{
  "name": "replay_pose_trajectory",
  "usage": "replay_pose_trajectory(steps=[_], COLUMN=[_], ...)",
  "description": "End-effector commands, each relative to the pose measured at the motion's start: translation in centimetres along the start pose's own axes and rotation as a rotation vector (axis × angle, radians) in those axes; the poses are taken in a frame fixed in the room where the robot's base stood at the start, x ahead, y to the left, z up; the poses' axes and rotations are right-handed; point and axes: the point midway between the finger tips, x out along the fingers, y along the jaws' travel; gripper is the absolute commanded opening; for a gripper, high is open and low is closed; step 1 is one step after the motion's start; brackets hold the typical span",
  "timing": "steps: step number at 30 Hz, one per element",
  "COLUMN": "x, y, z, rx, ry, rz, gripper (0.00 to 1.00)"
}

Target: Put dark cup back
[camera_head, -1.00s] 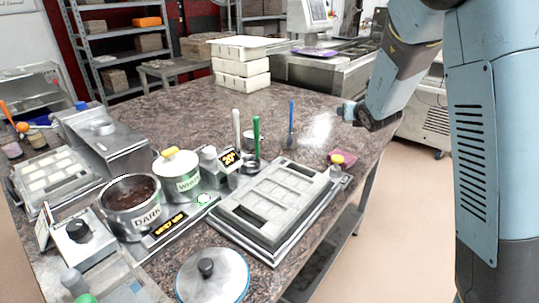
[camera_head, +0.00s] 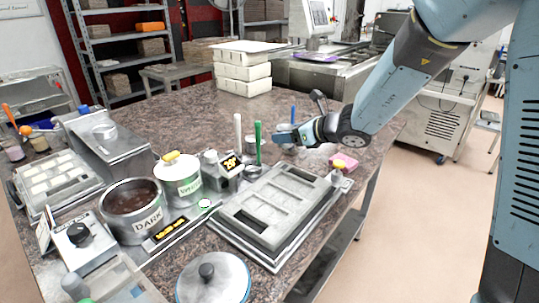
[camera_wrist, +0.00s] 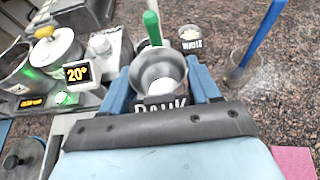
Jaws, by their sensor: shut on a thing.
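In the wrist view the dark cup (camera_wrist: 158,72), a small metal cup with a DARK label, stands between the two blue fingers of my gripper (camera_wrist: 160,82). The fingers are shut on its sides. Its mouth faces up and its inside looks grey with a pale patch. In the head view my gripper (camera_head: 287,136) is over the counter's middle, behind the mould; I cannot make out the cup clearly there. A cup labelled WHITE (camera_wrist: 190,40) stands beyond the held cup.
A green-handled tool (camera_head: 258,142) and a blue-handled tool in a glass (camera_wrist: 240,66) stand close to my gripper. The mould (camera_head: 275,205), dark pot (camera_head: 135,222) and white pot (camera_head: 183,187) are nearer.

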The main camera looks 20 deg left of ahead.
Motion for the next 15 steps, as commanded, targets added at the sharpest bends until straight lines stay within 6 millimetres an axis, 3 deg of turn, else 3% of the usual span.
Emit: replay_pose_trajectory(steps=[15], x=[8.5], y=[-4.9], z=[-1.5], rx=[0.002], ry=[0.004], rz=[-0.002], gripper=[0.24])
